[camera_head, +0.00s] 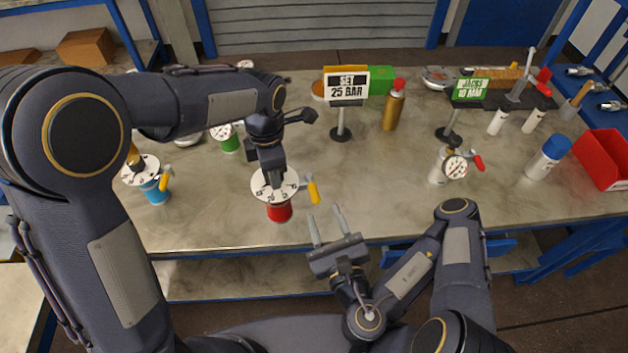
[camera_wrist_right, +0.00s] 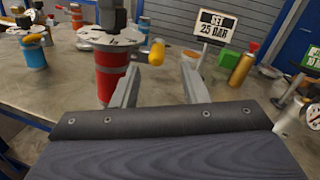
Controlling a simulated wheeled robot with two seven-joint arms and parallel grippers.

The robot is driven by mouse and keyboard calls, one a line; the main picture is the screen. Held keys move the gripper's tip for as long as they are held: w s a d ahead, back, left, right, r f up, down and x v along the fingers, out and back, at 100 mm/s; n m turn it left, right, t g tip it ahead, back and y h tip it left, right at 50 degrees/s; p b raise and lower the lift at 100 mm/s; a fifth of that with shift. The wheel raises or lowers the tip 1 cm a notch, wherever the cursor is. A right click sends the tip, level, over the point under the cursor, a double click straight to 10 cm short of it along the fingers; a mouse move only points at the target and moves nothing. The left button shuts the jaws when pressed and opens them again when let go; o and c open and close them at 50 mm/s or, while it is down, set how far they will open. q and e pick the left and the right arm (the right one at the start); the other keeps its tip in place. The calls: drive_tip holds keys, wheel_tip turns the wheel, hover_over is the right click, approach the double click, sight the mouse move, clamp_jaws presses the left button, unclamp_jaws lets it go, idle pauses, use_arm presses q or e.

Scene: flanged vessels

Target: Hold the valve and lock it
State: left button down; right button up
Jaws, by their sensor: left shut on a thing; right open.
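A red flanged vessel (camera_head: 279,211) with a white dial flange (camera_head: 262,186) stands upright on the bench. A yellow lever handle (camera_head: 313,190) sticks out at its right side. My left gripper (camera_head: 274,180) reaches down from above and is shut on the top of this vessel; the gripped part is mostly hidden. My right gripper (camera_head: 326,226) is open and empty in front and to the right of the vessel. In the right wrist view the red vessel (camera_wrist_right: 110,75) stands by the left finger, and the yellow handle (camera_wrist_right: 157,52) shows between the open fingers (camera_wrist_right: 160,80), apart from them.
A blue vessel (camera_head: 155,193) and a green vessel (camera_head: 230,144) stand to the left. A "SET 25 BAR" sign (camera_head: 347,86), a gold canister (camera_head: 394,108) and a gauge vessel with red lever (camera_head: 440,172) stand behind and right. The bench middle (camera_head: 375,185) is clear.

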idle(0.6)
use_arm(q)
drive_tip(key=c, duration=0.8)
unclamp_jaws()
drive_tip(key=shift+c, duration=0.2)
drive_tip(key=shift+r, duration=0.15)
